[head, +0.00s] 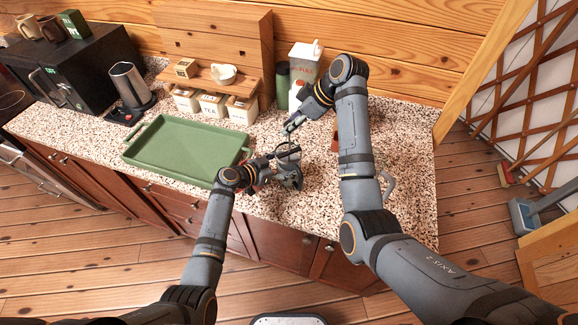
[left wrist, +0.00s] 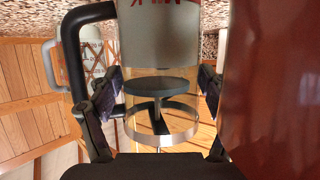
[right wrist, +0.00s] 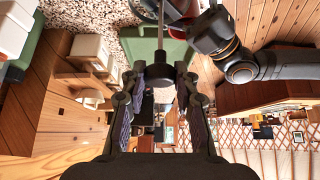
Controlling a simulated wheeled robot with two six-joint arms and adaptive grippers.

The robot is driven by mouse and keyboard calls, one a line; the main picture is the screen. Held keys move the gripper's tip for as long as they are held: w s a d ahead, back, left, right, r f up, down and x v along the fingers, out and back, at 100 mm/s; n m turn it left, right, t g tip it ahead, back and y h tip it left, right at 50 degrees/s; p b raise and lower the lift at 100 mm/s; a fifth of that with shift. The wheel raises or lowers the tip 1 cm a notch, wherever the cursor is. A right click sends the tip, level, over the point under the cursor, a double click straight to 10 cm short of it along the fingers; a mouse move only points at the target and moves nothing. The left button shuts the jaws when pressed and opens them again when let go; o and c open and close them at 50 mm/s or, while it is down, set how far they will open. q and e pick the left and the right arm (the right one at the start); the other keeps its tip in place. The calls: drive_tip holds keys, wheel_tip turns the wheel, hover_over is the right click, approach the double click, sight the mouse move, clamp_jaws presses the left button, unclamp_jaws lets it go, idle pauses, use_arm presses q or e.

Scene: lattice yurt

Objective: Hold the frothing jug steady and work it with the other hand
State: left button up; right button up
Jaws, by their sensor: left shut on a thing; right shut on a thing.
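The frothing jug (head: 288,150) stands near the front of the counter and is partly hidden by my grippers. The left wrist view shows its clear body (left wrist: 160,45) upside down, with a black handle, a steel band and pale contents. Inside, a dark plunger disc (left wrist: 160,86) sits on a rod, apart from the pale part. My left gripper (head: 276,157) is shut on the jug, one finger on each side. My right gripper (head: 291,125) is above the jug. In the right wrist view it is shut on the plunger's black knob (right wrist: 159,76), with the thin rod running from it.
A green tray (head: 185,178) lies left of the jug. A milk carton (head: 303,65) and a dark green canister (head: 282,85) stand behind. A wooden shelf (head: 212,82) holds a white cup over white boxes. A reddish-brown object (head: 335,142) is half hidden by my right arm.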

idle(0.3)
hover_over(291, 153)
wheel_tip(291, 153, down, 7)
drive_tip(key=shift+f, duration=0.1)
idle(0.4)
drive_tip(key=o, duration=1)
drive_tip(key=shift+c, duration=0.2)
drive_tip(key=shift+r, duration=3.55)
